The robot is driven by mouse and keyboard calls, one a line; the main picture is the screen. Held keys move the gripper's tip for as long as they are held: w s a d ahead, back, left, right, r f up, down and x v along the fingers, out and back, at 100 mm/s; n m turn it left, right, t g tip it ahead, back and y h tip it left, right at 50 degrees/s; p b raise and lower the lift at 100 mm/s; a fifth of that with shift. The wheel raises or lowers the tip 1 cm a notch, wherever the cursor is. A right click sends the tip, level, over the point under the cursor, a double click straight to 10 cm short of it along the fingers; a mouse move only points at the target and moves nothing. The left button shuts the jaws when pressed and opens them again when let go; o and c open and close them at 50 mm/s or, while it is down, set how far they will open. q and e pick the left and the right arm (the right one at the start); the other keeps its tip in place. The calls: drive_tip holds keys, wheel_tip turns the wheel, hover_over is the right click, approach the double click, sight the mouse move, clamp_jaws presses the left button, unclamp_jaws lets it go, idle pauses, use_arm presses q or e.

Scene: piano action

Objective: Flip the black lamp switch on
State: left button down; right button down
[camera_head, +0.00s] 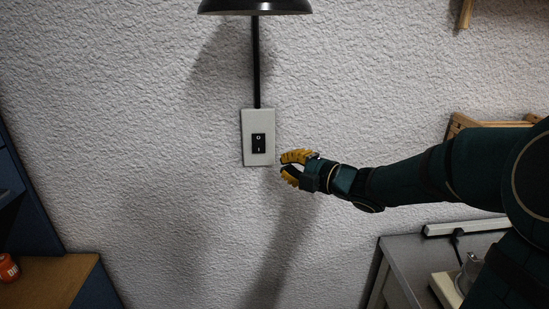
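The black lamp switch (258,143) is a small rocker with white marks, set in a pale rectangular wall plate (249,120). A black cord or rod (256,65) runs from the plate up to the black lamp shade (255,6) at the top edge. My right gripper (283,165), with yellow fingers, is just to the right of and slightly below the switch plate. Its fingers are curved with a gap between the tips, and nothing shows between them. It appears apart from the switch. My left gripper is not in view.
A blue cabinet (25,215) and a wooden surface (50,280) with an orange-red can (9,268) are at the lower left. A grey table (405,262) is at the lower right, and a wooden frame (462,122) is behind my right arm. The wall around the switch is clear.

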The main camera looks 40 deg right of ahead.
approach(255, 148)
drive_tip(key=w+a, duration=0.4)
drive_tip(key=a, duration=0.1)
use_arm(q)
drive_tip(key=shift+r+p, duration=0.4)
use_arm(e)
drive_tip(key=shift+w+d+f, duration=0.15)
drive_tip(key=shift+w+d, duration=0.45)
drive_tip(key=shift+w, duration=0.1)
drive_tip(key=shift+w+d+f, duration=0.15)
drive_tip(key=shift+w+d, duration=0.4)
drive_tip(key=shift+w, duration=0.1)
drive_tip(key=t+b, duration=0.1)
drive_tip(key=b, duration=0.3)
drive_tip(key=n+b, duration=0.1)
drive_tip(key=b, duration=0.3)
drive_tip(key=shift+w+d+f+t+b, duration=0.25)
drive_tip(key=shift+w+f+t+b, duration=0.1)
drive_tip(key=shift+f+t+b, duration=0.05)
drive_tip(key=shift+n+b, duration=0.3)
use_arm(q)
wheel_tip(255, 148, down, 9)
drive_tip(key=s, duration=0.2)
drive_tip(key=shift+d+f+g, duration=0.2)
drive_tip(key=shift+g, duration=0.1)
use_arm(e)
drive_tip(key=shift+r, duration=0.1)
drive_tip(key=shift+w+d, duration=0.1)
drive_tip(key=shift+d, duration=0.05)
